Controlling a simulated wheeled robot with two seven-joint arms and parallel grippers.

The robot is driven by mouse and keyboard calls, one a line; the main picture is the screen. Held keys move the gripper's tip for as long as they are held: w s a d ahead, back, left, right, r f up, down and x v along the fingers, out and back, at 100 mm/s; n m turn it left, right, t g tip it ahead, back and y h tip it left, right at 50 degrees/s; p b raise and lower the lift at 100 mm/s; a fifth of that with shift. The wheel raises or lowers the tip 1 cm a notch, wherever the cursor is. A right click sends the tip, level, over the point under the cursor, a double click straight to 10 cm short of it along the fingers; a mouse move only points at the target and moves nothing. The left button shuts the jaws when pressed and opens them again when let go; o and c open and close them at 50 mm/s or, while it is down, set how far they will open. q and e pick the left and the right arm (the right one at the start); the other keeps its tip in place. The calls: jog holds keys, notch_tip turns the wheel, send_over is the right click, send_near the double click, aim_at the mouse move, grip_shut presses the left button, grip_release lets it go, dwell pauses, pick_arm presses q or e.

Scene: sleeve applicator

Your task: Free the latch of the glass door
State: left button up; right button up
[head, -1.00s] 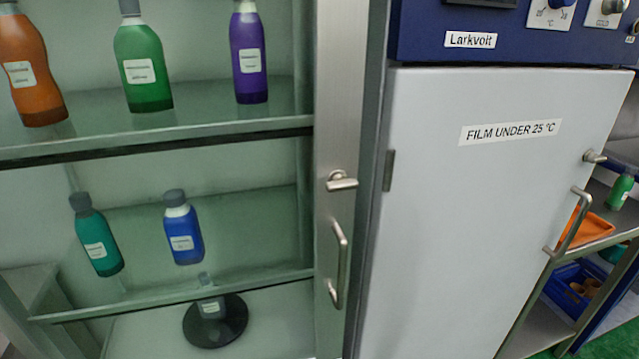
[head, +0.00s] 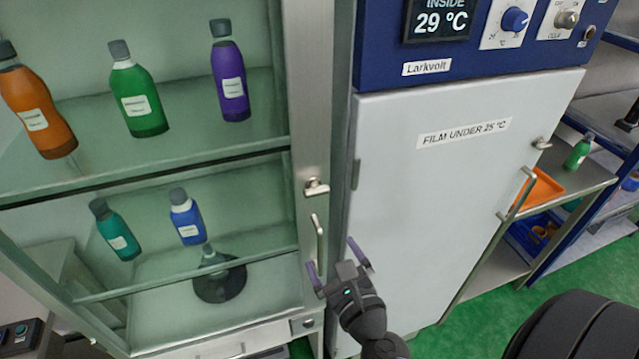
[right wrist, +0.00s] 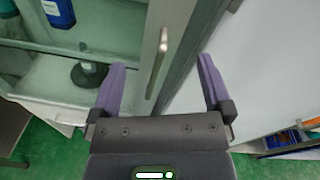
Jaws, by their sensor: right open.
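The glass door's latch (head: 316,188) is a small metal turn lever on the door's steel frame, lying roughly level. The glass door's handle (head: 319,246) is an upright metal bar below the latch. It also shows in the right wrist view (right wrist: 158,58), between and beyond the fingers. The glass door looks shut. My right gripper (head: 338,258) is open and empty, with purple fingers, low in front of the door frame, below the latch and by the handle's lower end. In the right wrist view my right gripper (right wrist: 162,92) has its fingers wide apart; the latch does not show there. My left gripper is not in view.
Behind the glass, several bottles such as the green bottle (head: 138,92) stand on shelves. A white cabinet (head: 430,200) with its own latch and handle stands close on the right. A metal side table with an orange tray (head: 540,190) is farther right. Green floor is clear below.

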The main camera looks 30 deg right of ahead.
aim_at(318, 193)
notch_tip(318, 193, up, 6)
jog(key=m+h, duration=0.1)
jog(key=m, duration=0.3)
jog(key=shift+m+t, duration=0.3)
jog(key=x, duration=0.3)
jog(key=p+x, duration=0.1)
jog(key=x, duration=0.2)
jog(key=p+x, duration=0.1)
jog(key=x, duration=0.3)
jog(key=shift+s+d, duration=0.1)
jog(key=shift+d, duration=0.3)
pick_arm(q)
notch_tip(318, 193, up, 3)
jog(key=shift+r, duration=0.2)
pick_arm(e)
jog(key=shift+c, duration=0.3)
jog(key=c, duration=1.1)
jog(key=shift+c, duration=0.2)
